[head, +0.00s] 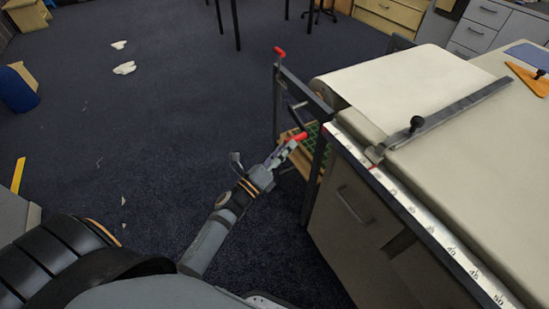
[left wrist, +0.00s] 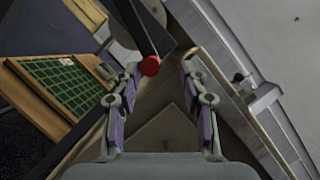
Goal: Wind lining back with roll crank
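The cream lining (head: 400,85) lies over the table from a roll in a dark metal frame (head: 308,97) at the table's left end. A red crank grip (head: 299,136) shows at my left gripper's tips in the head view. My left gripper (head: 285,148) points up and right toward it. In the left wrist view the gripper (left wrist: 160,80) is open, with its fingers apart. The red end of a dark bar (left wrist: 149,66) appears between the fingertips, nearer the left finger. Contact cannot be made out. My right gripper is out of view.
A ruler strip (head: 411,208) runs along the table edge, and a grey cutting bar (head: 447,115) with a black knob crosses the top. A green gridded board (left wrist: 65,92) stands beside the gripper. Open carpet lies left.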

